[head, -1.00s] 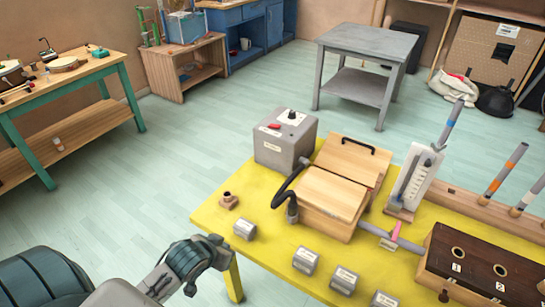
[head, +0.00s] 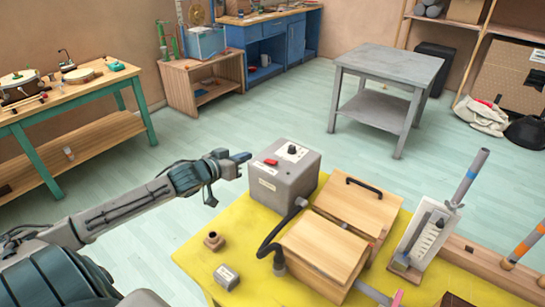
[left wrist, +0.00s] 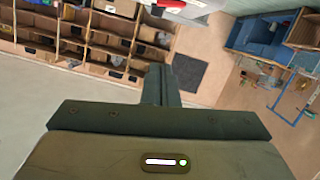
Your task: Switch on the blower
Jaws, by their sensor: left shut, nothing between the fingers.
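The blower is a grey box (head: 282,182) at the far left corner of the yellow table (head: 205,245). A red switch (head: 271,161) and a black knob (head: 292,150) sit on its top. My left gripper (head: 243,157) is shut and empty, its tip just left of the blower near the height of its top. In the left wrist view the shut fingers (left wrist: 157,84) point toward the blower, whose red switch (left wrist: 170,4) shows at the top edge. I cannot tell the switch's position. My right gripper is not in view.
A black hose (head: 268,236) runs from the blower to a wooden box (head: 325,250). A gauge board (head: 425,238) stands to the right. The floor left of the blower is clear.

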